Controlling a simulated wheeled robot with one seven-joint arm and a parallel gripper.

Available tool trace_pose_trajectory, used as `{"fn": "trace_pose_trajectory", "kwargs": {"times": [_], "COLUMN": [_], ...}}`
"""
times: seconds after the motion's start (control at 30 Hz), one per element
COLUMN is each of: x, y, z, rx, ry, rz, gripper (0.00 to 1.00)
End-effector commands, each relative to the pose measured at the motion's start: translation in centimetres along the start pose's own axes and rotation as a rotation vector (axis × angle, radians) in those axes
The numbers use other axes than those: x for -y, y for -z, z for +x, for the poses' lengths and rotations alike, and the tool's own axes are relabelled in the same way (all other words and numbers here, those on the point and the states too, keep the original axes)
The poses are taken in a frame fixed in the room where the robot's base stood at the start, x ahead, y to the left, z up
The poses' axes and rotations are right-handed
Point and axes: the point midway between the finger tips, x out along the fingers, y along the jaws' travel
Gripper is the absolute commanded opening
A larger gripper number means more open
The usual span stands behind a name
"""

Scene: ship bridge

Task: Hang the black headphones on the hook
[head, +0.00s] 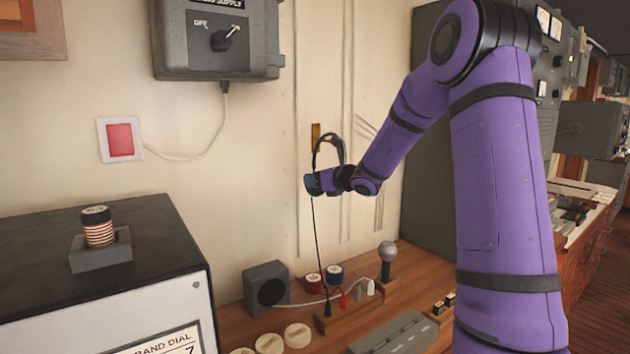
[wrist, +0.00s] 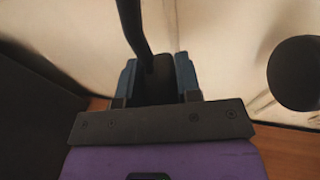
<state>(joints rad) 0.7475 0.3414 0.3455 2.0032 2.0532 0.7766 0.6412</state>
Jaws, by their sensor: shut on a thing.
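The black headphones (head: 329,137) are in my gripper (head: 315,183), in front of the wall, with the headband arching up above the gripper. A thin dark cable (head: 319,245) hangs from them towards the bench. In the wrist view, my gripper's blue fingers (wrist: 158,75) are shut on a black part of the headphones, and the headband (wrist: 131,25) rises from it. A dark round shape at the right, seemingly the other ear cup (wrist: 297,73), stands apart from the fingers. A brass plate (head: 316,131), probably the hook's mount, is on the wall behind the headband. The hook's arm cannot be made out.
Below is a wooden bench (head: 235,325) with a small speaker (head: 266,287), a microphone (head: 387,262), spools and discs. A grey switch box (head: 217,40) hangs at upper left. A tall grey cabinet (head: 428,150) stands right of the gripper.

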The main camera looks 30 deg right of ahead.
Motion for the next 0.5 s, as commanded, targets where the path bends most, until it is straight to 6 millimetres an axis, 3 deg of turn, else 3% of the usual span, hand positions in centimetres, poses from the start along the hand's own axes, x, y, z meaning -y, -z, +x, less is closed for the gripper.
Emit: {"fn": "trace_pose_trajectory", "kwargs": {"times": [0.5], "x": [0.15], "y": [0.17], "z": [0.60], "rx": [0.001], "ry": [0.000], "rz": [-0.001], "gripper": [0.15]}}
